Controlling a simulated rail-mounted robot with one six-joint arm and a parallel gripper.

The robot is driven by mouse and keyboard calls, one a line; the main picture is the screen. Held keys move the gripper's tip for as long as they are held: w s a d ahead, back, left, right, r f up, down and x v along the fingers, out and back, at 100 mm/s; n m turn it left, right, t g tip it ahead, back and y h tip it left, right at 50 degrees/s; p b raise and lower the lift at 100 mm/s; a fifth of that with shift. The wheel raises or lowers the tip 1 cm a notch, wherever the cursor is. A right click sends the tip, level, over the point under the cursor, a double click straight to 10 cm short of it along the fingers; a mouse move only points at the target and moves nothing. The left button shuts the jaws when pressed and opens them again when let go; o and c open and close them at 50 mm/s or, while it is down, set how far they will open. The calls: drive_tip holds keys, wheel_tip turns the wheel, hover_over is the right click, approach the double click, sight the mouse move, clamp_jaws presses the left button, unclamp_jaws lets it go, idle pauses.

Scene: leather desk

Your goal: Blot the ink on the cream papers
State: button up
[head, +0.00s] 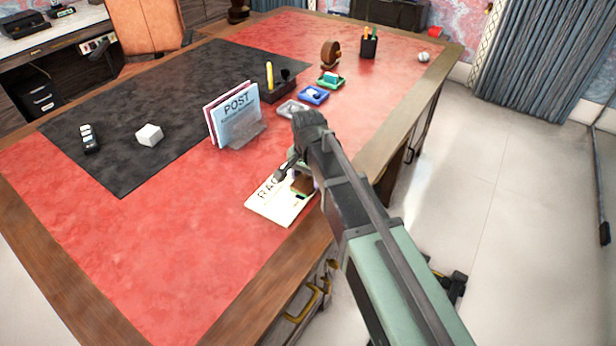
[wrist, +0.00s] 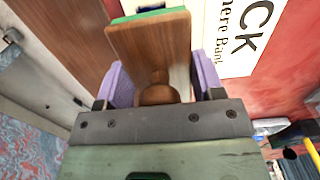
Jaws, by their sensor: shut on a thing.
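Cream paper (head: 272,211) with bold black print lies near the desk's right edge. It also shows in the wrist view (wrist: 240,58); I cannot tell whether it is one sheet or a stack. My gripper (head: 299,168) is over its far right part and hides some of it. In the wrist view my gripper (wrist: 160,86) has its purple fingers shut on the round knob of a wooden blotter (wrist: 148,40) with a green edge. The blotter also shows in the head view (head: 303,184). I cannot tell whether it touches the paper. No ink is clearly visible.
A letter rack marked POST (head: 238,121) stands left of my gripper. A grey tray (head: 291,109), blue pad (head: 313,94) and green pad (head: 330,80) lie beyond. The red front area is clear.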

drive_tip(key=shift+f+b, duration=0.6)
drive_tip(key=shift+f, duration=0.05)
idle(0.3)
